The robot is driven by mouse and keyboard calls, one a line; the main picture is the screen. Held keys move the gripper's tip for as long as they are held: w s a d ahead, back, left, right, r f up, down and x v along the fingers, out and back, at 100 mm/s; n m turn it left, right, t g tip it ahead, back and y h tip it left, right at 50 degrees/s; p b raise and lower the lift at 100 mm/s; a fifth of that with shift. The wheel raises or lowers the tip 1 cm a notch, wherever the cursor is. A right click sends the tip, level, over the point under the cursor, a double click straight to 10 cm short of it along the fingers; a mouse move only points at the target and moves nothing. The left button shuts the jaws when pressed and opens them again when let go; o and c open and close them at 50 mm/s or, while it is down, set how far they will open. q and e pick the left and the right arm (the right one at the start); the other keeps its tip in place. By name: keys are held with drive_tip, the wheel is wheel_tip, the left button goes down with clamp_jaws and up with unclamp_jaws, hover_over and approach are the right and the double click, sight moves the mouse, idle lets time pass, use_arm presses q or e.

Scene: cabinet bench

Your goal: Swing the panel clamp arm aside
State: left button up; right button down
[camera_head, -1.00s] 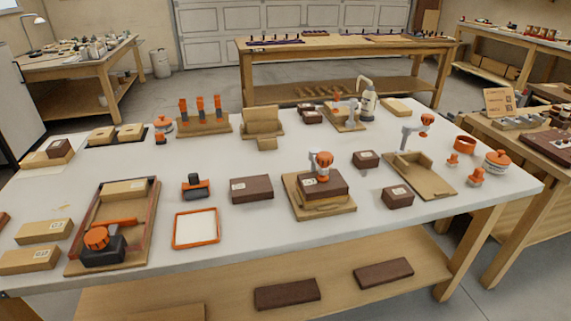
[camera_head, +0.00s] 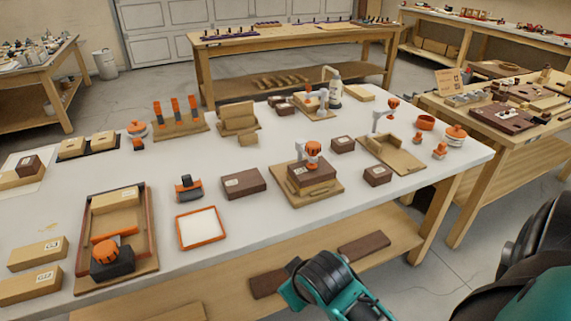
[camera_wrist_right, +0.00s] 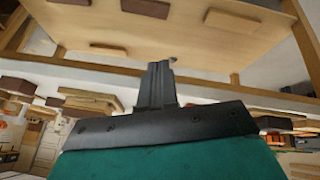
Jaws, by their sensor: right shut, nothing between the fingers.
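Several clamps with orange knobs stand on the white bench top; I cannot tell which is the panel clamp. One has a black base and an orange arm (camera_head: 113,241) over a wooden tray (camera_head: 152,226) at front left. A grey clamp with an orange knob (camera_head: 313,150) stands over a dark brown block (camera_head: 312,174) on a wooden base at the middle. Another grey clamp (camera_head: 385,112) stands raised beside an empty wooden fixture (camera_head: 398,157) at right. My right gripper (camera_wrist_right: 160,66) is shut and empty, away from all clamps. My left gripper is out of view.
My right arm is low, in front of the bench's front edge. A lower shelf (camera_head: 215,281) with brown blocks lies beneath the top. An orange-rimmed tray (camera_head: 201,243), a brown block (camera_head: 243,183) and a small black-and-orange piece (camera_head: 188,188) stand between the clamps.

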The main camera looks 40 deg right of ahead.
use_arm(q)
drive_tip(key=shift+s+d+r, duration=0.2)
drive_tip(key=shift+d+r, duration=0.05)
use_arm(e)
drive_tip(key=w+d+r+m+h, duration=0.1)
drive_tip(key=w+d+r, duration=0.3)
drive_tip(key=w, duration=0.4)
drive_tip(key=w+d+r+m+g+h, duration=0.1)
drive_tip(key=w+d+r, duration=0.3)
drive_tip(key=w, duration=0.5)
drive_tip(key=w+d+r+m+g+h, duration=0.1)
drive_tip(key=w+d+r+m+h, duration=0.1)
drive_tip(key=w+d+r, duration=0.3)
drive_tip(key=w+r, duration=0.3)
drive_tip(key=shift+w+m+h, duration=0.25)
drive_tip(key=shift+m+h, duration=0.15)
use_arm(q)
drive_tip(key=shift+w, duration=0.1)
use_arm(e)
drive_tip(key=shift+f, duration=0.2)
